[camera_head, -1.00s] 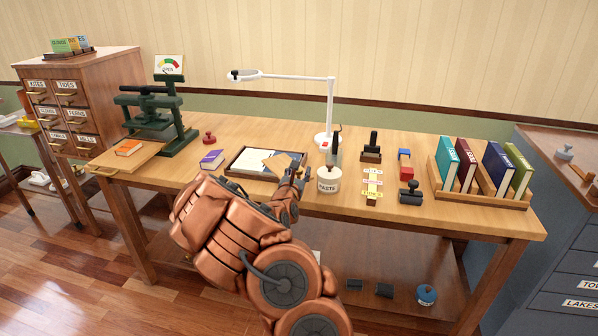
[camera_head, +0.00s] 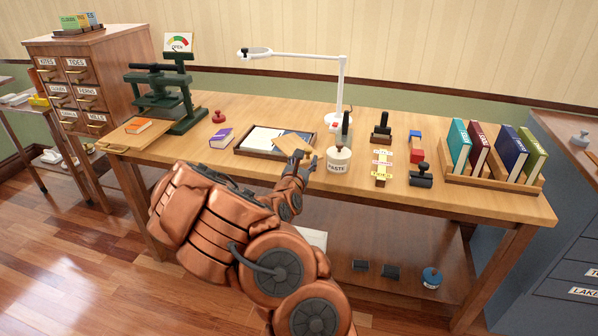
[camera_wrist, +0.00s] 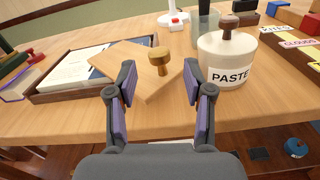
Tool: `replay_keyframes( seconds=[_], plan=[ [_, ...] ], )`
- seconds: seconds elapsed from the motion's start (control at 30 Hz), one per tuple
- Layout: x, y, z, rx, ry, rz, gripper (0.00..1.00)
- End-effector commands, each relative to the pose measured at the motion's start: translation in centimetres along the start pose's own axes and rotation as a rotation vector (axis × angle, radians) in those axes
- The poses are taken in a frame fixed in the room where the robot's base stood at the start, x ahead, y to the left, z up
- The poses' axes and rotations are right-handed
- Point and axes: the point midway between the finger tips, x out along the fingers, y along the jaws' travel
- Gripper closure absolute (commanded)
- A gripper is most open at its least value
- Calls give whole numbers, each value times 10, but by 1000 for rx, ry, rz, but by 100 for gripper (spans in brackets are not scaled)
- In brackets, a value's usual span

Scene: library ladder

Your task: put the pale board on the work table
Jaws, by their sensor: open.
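My gripper (camera_head: 308,163) is at the table's front edge, just in front of the board. In the wrist view my gripper (camera_wrist: 162,92) is open, its fingers apart on either side of the board's near corner, with nothing gripped.
A paste jar (camera_head: 339,161) stands close to the right of my gripper. The tray (camera_head: 238,151) holds papers. A purple book (camera_head: 220,138), a red stamp (camera_head: 218,116), a white lamp (camera_head: 341,90) and a book rack (camera_head: 490,178) are also on the table. Bare table shows at the front right.

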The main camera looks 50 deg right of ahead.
Motion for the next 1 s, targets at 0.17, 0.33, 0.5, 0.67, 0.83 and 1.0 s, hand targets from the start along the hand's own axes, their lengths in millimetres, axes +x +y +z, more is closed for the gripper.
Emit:
replay_keyframes(
  seconds=[0.17,0.33,0.5,0.67,0.83,1.0],
  plan=[
    [-20,1,0,-2,0,2,48],
    [-35,2,3,-3,-3,3,48],
    [-35,1,6,-8,-3,-5,48],
    [-36,0,5,-13,-3,-10,48],
    [-39,0,6,-15,-6,-12,48],
    [-43,0,6,-16,-5,-12,48]
  ],
)
